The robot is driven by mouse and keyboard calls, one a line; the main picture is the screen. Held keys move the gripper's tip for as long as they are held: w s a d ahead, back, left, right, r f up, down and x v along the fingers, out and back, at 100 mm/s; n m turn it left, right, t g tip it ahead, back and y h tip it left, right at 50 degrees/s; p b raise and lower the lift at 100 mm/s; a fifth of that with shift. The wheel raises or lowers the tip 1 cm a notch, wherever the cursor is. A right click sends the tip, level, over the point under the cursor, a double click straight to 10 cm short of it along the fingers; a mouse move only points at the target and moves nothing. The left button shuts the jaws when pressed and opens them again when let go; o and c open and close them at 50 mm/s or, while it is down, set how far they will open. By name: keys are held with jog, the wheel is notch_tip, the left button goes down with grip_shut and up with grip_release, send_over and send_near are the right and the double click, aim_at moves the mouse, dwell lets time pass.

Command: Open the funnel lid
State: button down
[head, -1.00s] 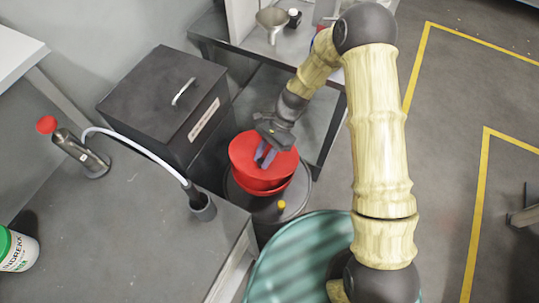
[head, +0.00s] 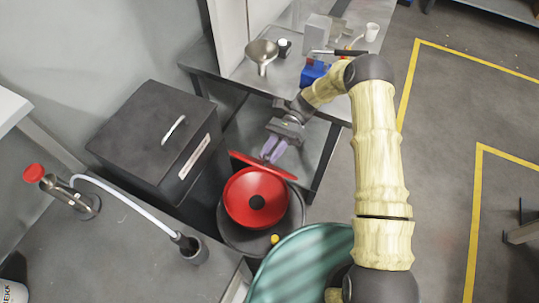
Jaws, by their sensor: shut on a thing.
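The red funnel (head: 240,212) sits on top of a dark drum (head: 232,238), and its red inside and dark centre hole are in plain view. The red funnel lid (head: 249,160) is raised on the far side of the funnel, seen nearly edge-on as a thin tilted strip. My gripper (head: 273,155) is at the lid's upper edge, with its purple fingers shut on the lid. The exact spot where the fingers hold it is partly hidden.
A black box with a handle (head: 155,135) stands left of the funnel. A grey bench with a hose (head: 135,208) is in front left. A teal drum (head: 300,262) is at front right. A shelf table behind holds a metal funnel (head: 262,52) and a blue item (head: 315,72).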

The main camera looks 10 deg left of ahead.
jog(key=shift+w+d+f, duration=0.1)
jog(key=shift+d+f, duration=0.05)
jog(key=shift+f, duration=0.05)
jog(key=c, duration=1.3)
grip_release()
jog(key=shift+c, duration=0.2)
jog(key=shift+o, duration=0.5)
jog(key=shift+a, duration=0.2)
jog(key=shift+s+r, duration=0.1)
jog(key=shift+s, duration=0.1)
notch_tip(320, 180, up, 10)
jog(key=b, duration=0.1)
